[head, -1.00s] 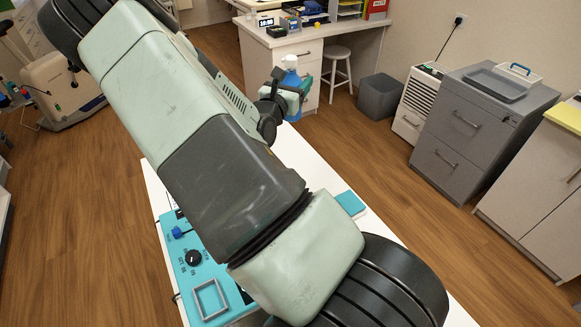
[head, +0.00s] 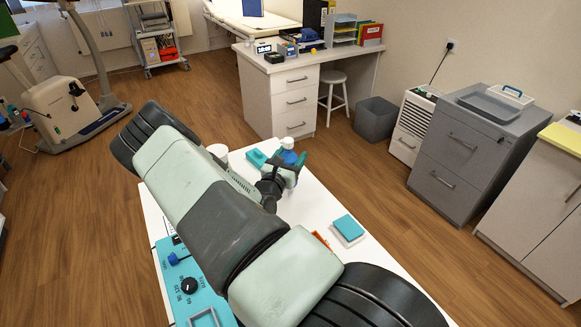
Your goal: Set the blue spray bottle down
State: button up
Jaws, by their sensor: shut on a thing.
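The blue spray bottle (head: 288,155) is in the head view, at the far end of the white table (head: 338,198). Its blue body and pale top show above and beside my gripper (head: 291,168). My gripper is shut on the bottle. The bottle looks about upright.
A teal block on a white base (head: 348,229) lies on the table's right side. Another teal item (head: 256,158) and a white round thing (head: 218,152) are near the far end. A teal control panel (head: 186,282) lies at the left edge.

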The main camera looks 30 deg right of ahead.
jog(key=shift+f, duration=1.65)
jog(key=shift+f, duration=0.15)
jog(key=o, duration=1.3)
